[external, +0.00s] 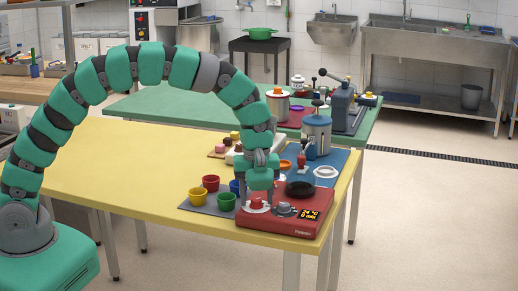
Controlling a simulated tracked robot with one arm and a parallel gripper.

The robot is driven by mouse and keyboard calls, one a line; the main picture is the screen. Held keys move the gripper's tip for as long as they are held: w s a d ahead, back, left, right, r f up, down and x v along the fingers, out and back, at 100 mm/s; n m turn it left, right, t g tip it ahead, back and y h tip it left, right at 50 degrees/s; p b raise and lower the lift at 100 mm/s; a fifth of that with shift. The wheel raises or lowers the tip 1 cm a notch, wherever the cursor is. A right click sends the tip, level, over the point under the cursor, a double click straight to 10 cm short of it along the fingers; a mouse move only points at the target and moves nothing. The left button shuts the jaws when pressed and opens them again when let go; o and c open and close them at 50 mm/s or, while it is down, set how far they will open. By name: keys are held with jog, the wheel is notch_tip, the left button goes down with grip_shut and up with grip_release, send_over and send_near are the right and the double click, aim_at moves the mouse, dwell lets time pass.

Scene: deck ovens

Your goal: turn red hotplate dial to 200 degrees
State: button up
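The red hotplate (284,227) sits at the front right corner of the yellow table. On its top are a red dial (257,202) on a pale disc, a grey dial (284,209) to the right, and a small display (310,214) with orange digits too small to read surely. A black round pan or plate (300,188) is at its back. My gripper (257,197) points down at the red dial, with its fingers low around the dial's sides. Whether the fingers touch or grip the dial cannot be told. The dial's angle is unclear.
Yellow (197,198), red (211,182), green (226,201) and blue cups stand on a grey mat just left of the hotplate. A blue mat with a metal pot (317,132) lies behind. The table's left part (130,160) is clear.

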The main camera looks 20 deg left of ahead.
aim_at(256, 199)
dwell(0.3)
notch_tip(256, 199, up, 14)
jog(key=shift+f+p, duration=0.2)
jog(key=shift+p, duration=0.2)
dwell(0.4)
jog(key=w+a+r+n+t+h, duration=0.2)
jog(key=w+a+r+n+t, duration=0.2)
jog(key=w+a+r+n, duration=0.6)
jog(key=w+a+r+n+t+h, duration=0.1)
jog(key=w+a+r+n+t, duration=0.35)
jog(key=a+r, duration=0.9)
jog(key=s+a+r+n+t+y, duration=0.25)
jog(key=a+r+n, duration=0.65)
jog(key=a, duration=0.5)
jog(key=s+a+r+n+t+y, duration=0.15)
jog(key=a+r+n+t, duration=0.4)
jog(key=a+r, duration=0.7)
notch_tip(256, 199, down, 13)
jog(key=a+n+g+h+b, duration=0.1)
jog(key=b, duration=1)
jog(key=shift+s+a+r+n+b, duration=0.2)
jog(key=shift+s+n+b, duration=0.1)
jog(key=shift+s, duration=0.1)
